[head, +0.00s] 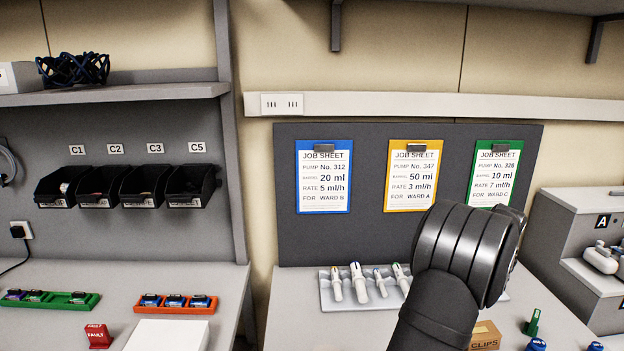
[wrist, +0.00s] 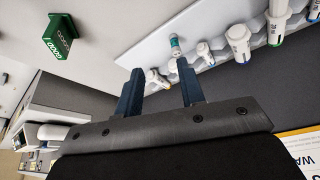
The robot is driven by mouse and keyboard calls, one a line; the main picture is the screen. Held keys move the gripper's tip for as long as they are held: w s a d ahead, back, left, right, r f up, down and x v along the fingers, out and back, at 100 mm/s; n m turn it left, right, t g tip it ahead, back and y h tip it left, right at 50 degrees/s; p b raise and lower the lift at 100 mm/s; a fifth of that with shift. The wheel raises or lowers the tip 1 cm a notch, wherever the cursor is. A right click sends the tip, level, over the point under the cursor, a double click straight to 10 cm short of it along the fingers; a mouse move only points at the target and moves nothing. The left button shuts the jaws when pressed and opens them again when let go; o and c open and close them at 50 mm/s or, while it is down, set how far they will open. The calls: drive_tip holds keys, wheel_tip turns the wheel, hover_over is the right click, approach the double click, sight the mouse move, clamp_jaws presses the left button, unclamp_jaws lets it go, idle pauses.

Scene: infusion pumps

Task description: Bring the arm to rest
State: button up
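My arm's dark wrist part stands raised in the right half of the head view, in front of the job-sheet board (head: 365,228). It hides my gripper's fingers there. In the wrist view my gripper (wrist: 160,66) shows two dark blue fingers, apart, with nothing held between them. Beyond the fingertips is a pale tray (wrist: 225,20) with several white syringes; one small syringe (wrist: 158,79) shows in the gap, farther off. The tray (head: 326,298) also lies on the bench in the head view, its right part hidden by my arm.
A grey stand marked A (head: 572,203) is at the right. At the left are an orange rack (head: 176,308), a green rack (head: 60,305), a red fault block (head: 98,337) and dark bins (head: 137,190).

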drive_tip(key=w+a+n+y, duration=0.1)
drive_tip(key=w+a, duration=0.4)
drive_tip(key=a, duration=0.8)
drive_tip(key=w+a+n+y, duration=0.1)
drive_tip(key=w+a+n, duration=0.3)
drive_tip(key=a, duration=0.9)
drive_tip(key=w+a+n+y, duration=0.1)
drive_tip(key=w+a+n, duration=0.2)
drive_tip(key=w+a, duration=0.4)
drive_tip(key=a, duration=0.6)
drive_tip(key=shift+w+a+f, duration=0.15)
drive_tip(key=shift+w+f, duration=0.2)
